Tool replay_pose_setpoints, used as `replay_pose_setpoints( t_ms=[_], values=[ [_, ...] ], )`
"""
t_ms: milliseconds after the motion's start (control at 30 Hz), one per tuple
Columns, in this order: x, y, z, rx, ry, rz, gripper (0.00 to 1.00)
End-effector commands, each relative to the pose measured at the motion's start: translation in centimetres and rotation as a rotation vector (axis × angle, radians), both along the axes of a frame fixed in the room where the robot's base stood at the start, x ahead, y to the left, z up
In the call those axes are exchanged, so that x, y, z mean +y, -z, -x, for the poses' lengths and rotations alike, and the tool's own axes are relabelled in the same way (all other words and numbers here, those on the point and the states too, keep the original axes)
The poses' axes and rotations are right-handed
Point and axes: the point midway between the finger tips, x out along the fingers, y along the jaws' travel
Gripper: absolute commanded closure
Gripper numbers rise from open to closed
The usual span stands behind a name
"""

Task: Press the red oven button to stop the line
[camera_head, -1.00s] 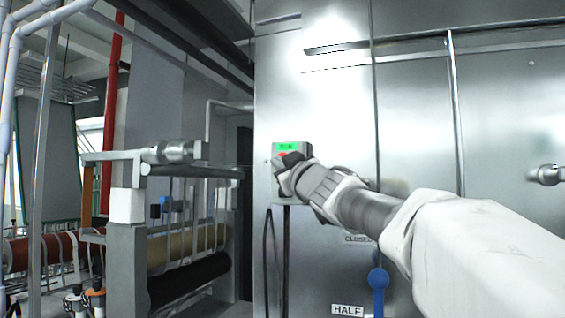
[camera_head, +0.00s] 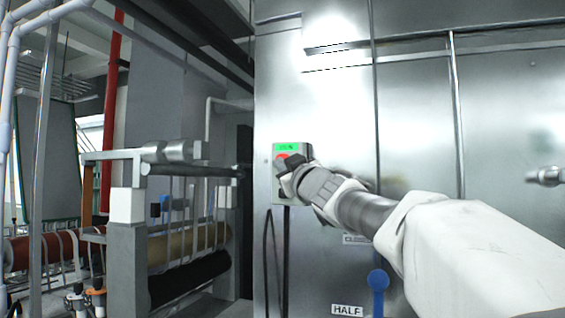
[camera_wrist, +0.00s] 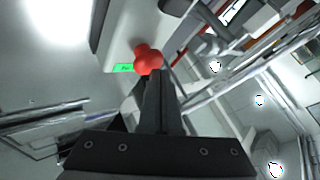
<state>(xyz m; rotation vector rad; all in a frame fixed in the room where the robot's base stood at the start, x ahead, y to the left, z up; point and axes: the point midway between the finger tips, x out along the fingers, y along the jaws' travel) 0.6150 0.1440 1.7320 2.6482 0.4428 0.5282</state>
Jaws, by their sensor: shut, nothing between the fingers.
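The red button (camera_head: 283,156) sits on a grey control box (camera_head: 307,150) on the steel oven front, just below a small green display (camera_head: 287,147). My gripper (camera_head: 284,172) is in front of the box, its tip just below the button and hiding the lower part of the box. In the wrist view the red button (camera_wrist: 148,58) looks knobbed, with the green display (camera_wrist: 124,68) beside it. My gripper (camera_wrist: 157,78) is shut and empty there, its fingertips at the button's lower edge. I cannot tell whether they touch it.
Steel oven panels (camera_head: 415,120) fill the right side. A blue-ended lever (camera_head: 377,280) hangs beside a HALF label (camera_head: 347,310). A roller frame (camera_head: 125,240) with dark and tan rolls stands to the left. A red pipe (camera_head: 111,120) rises behind it.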

Motion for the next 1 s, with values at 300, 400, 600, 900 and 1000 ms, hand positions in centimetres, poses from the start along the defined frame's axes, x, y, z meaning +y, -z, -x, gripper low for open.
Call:
replay_pose_setpoints(
  t_ms=[300, 400, 600, 900, 1000],
  values=[
    [-0.11, -0.07, -0.37, -0.001, 0.000, 0.000, 1.00],
    [-0.16, -0.08, -0.47, -0.001, 0.000, 0.000, 1.00],
    [-0.26, -0.10, -0.69, -0.001, 0.000, 0.000, 1.00],
    [-0.35, -0.03, -0.88, 0.000, 0.001, 0.000, 1.00],
    [-0.35, -0.02, -0.87, 0.000, 0.001, 0.000, 1.00]
  ],
)
